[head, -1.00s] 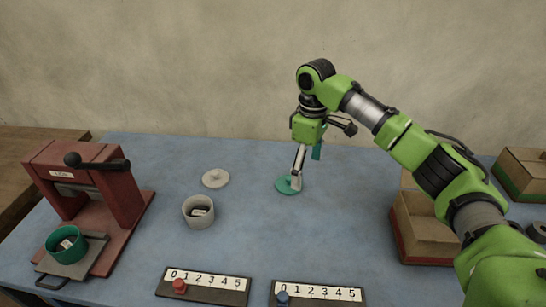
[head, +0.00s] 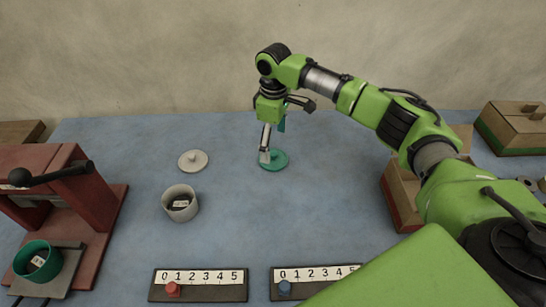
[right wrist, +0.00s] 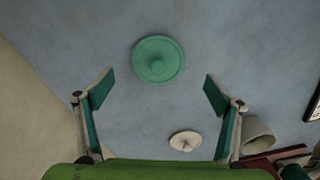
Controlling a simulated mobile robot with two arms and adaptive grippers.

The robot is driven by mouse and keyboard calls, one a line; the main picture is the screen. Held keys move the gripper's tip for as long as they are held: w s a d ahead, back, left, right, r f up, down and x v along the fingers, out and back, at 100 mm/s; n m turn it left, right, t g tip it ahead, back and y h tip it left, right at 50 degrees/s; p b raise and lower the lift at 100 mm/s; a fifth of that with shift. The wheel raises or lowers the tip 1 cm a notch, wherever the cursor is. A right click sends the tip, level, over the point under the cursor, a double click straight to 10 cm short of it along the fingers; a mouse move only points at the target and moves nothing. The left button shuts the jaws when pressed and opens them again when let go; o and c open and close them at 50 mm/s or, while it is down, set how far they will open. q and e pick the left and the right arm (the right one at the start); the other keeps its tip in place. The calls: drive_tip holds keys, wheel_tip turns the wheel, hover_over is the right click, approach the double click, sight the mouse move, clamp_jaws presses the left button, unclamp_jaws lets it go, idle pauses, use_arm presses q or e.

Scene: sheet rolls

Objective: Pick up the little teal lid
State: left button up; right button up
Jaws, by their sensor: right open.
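The little teal lid (head: 278,160) is a flat round disc with a small knob, lying on the blue table. It also shows in the right wrist view (right wrist: 158,58), top centre, ahead of the fingertips. My right gripper (head: 267,154) points down by the lid's left part in the head view, covering some of it. In the right wrist view the gripper (right wrist: 160,92) has its fingers wide apart with nothing between them. The exact height above the lid is hard to tell. My left gripper is not in view.
A pale lid (head: 193,161) and a grey cup (head: 180,204) stand to the left. A red press (head: 75,200) with a teal cup (head: 38,261) is further left. Numbered slider boards (head: 199,285) lie in front. A cardboard box (head: 397,195) stands right. Table around the lid is clear.

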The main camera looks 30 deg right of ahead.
sight(274, 154)
drive_tip(key=f, duration=0.3)
drive_tip(key=f+p, duration=0.1)
drive_tip(key=f, duration=0.1)
drive_tip(key=shift+w+f, duration=0.15)
drive_tip(key=shift+w, duration=0.1)
drive_tip(key=shift+s, duration=0.15)
drive_tip(key=c, duration=2.4)
